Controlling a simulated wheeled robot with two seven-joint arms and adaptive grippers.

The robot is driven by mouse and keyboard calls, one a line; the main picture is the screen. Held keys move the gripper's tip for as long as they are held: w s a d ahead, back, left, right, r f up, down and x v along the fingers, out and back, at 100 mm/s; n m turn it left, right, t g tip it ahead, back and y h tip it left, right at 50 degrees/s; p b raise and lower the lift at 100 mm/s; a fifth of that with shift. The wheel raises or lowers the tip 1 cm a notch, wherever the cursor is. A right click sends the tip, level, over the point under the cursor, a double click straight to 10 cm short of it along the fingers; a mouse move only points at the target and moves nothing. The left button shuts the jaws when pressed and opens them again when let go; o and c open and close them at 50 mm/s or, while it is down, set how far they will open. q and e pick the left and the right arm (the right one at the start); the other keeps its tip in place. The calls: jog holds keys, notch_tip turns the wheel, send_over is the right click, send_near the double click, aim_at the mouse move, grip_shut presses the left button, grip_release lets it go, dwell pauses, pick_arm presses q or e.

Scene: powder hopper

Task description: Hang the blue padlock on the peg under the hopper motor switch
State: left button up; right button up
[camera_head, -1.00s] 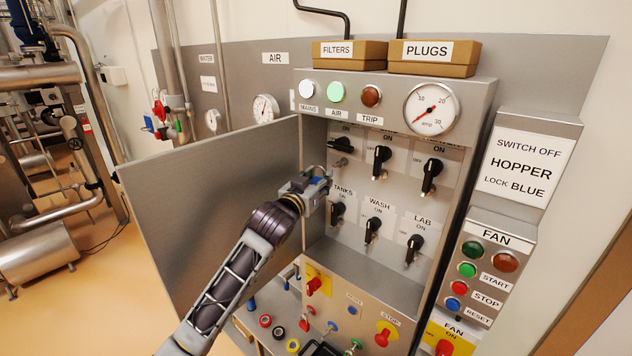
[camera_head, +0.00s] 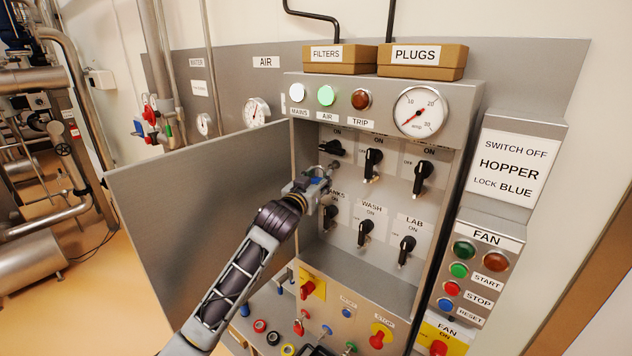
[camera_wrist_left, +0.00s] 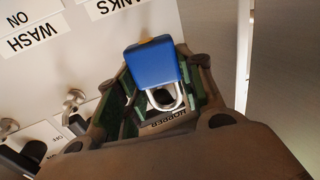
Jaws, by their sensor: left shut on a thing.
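The blue padlock (camera_wrist_left: 153,64) is between the fingers of my left gripper (camera_wrist_left: 160,92) in the left wrist view. Its blue body is toward the top of that view and its metal shackle loops down. In the head view my left gripper (camera_head: 318,186) is shut at the panel, just below the hopper motor switch (camera_head: 331,147), whose black handle lies sideways. The peg (camera_head: 333,165) under this switch is beside the gripper's tip, partly hidden. I cannot tell whether the shackle touches it. A HOPPER label (camera_wrist_left: 168,122) shows between the fingers.
An open cabinet door (camera_head: 210,210) stands left of my arm. Other black switches, such as WASH (camera_head: 365,232) and LAB (camera_head: 406,250), are close on the right. A grey ledge (camera_head: 365,280) juts out below. FILTERS (camera_head: 335,58) and PLUGS (camera_head: 422,62) boxes sit on top.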

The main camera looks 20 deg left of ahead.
pick_arm(q)
jog(key=shift+w+d+f, duration=0.15)
jog(key=shift+w+d, duration=0.1)
jog(key=shift+w, duration=0.45)
jog(key=shift+w+d+f, duration=0.2)
jog(key=shift+w+d, duration=0.1)
jog(key=shift+w, duration=0.4)
jog(key=shift+w+d+f, duration=0.15)
jog(key=shift+w+d, duration=0.1)
jog(key=shift+w, duration=0.45)
jog(key=o, duration=1.1)
jog(key=shift+f, duration=0.1)
jog(key=shift+s, duration=0.15)
jog(key=shift+s+a, duration=0.2)
jog(key=shift+s, duration=1.75)
jog(key=shift+s+a, duration=0.15)
jog(key=shift+s, duration=1.75)
jog(key=shift+s+a, duration=0.2)
jog(key=shift+s, duration=1.75)
